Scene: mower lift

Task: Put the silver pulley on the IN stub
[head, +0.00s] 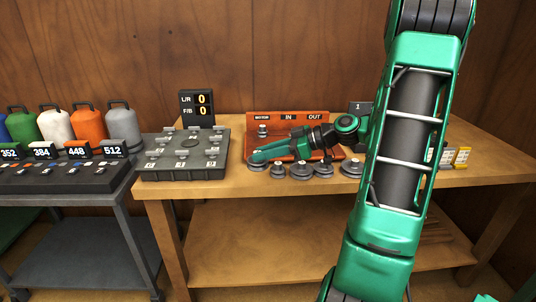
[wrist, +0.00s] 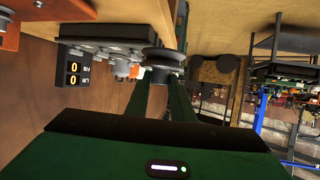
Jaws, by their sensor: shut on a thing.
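My gripper (head: 262,154) is shut on a grey, silver-looking pulley (wrist: 162,57). In the wrist view the pulley sits between the two fingertips. In the head view a grey disc shows at the fingertips, low in front of the red-orange board (head: 259,116). The board carries the labels MOTOR, IN and OUT. A small grey stepped piece (head: 262,131) stands under MOTOR. My gripper and wrist cross in front of the board and cover the places under IN and OUT, so the IN stub cannot be made out.
Several grey pulleys (head: 300,171) stand along the table front below my gripper. A dark tray (head: 186,172) with labelled places and a display (head: 197,108) reading 0 and 0 stand left. Small yellow-and-white boxes (head: 462,156) are at right. Bare wood (head: 200,190) runs along the front edge.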

